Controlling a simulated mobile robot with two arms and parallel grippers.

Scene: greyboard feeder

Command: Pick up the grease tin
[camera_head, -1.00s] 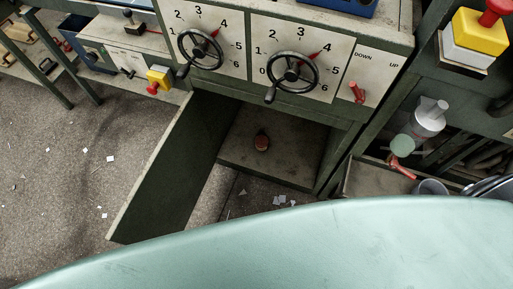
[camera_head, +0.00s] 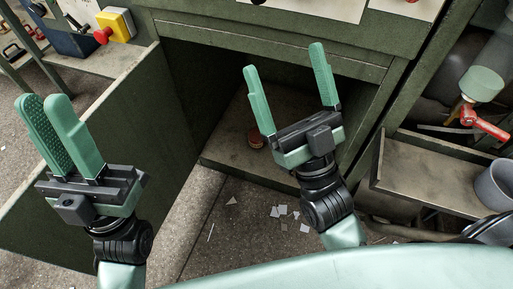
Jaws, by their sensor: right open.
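The grease tin (camera_head: 256,140), small, round and reddish-brown, stands on the floor of the open cabinet bay below the machine front. My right gripper (camera_head: 283,62) is open and empty. In the picture its left finger passes just right of the tin, which is still mostly visible. The gripper looks nearer to the camera than the tin, with no visible contact. My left gripper (camera_head: 43,100) is raised at the left, in front of the open door, away from the tin. Its two fingers appear close together, with nothing visible between them.
The open cabinet door (camera_head: 110,130) stands to the left of the bay. A metal tray (camera_head: 430,172) with a grey cup (camera_head: 495,185) is at the right, below a red-handled valve (camera_head: 482,122). Paper scraps (camera_head: 280,211) lie on the floor in front.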

